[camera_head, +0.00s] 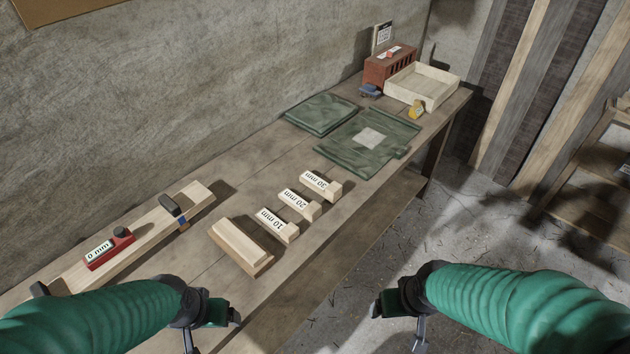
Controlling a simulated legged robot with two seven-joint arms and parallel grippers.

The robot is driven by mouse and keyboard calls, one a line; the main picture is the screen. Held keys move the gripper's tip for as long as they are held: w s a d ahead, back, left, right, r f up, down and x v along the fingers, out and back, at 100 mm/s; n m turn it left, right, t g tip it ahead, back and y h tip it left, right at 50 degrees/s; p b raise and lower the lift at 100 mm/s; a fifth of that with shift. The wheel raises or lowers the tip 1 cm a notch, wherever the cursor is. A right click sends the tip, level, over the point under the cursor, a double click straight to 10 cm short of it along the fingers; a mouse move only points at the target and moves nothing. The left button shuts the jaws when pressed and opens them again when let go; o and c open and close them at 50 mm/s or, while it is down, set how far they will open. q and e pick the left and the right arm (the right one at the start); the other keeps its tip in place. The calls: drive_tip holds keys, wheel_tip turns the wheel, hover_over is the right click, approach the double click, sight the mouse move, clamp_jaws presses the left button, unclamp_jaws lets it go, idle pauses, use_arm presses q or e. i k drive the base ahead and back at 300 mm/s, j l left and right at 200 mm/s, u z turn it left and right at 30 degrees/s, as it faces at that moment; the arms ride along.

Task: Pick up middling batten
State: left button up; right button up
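Three short pale wood battens with white labels lie in a row on the bench (205,262). They are the 10 mm batten (284,230), the 20 mm batten (306,208) in the middle and the 30 mm batten (327,188) farthest off. My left gripper (214,318) is low in the picture, nearer to me than the battens and apart from them. My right gripper (396,312) is to the right of the bench, over the floor. Neither gripper visibly holds anything; their finger gaps are not clear.
A wood block (240,247) sits left of the battens. A long timber (152,227) carries a red 0 mm block (108,247) and a dark clamp (172,208). Green cloths (345,153), a pale tray (430,79) and a red box (388,67) are farther back.

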sight(312, 211)
drive_tip(key=i+l+u, duration=0.2)
drive_tip(key=u, duration=0.25)
drive_tip(key=i+l+u, duration=0.15)
drive_tip(key=l+u, duration=0.15)
drive_tip(key=u, duration=0.15)
drive_tip(key=i+l+u, duration=0.1)
drive_tip(key=l+u, duration=0.2)
drive_tip(key=u, duration=0.15)
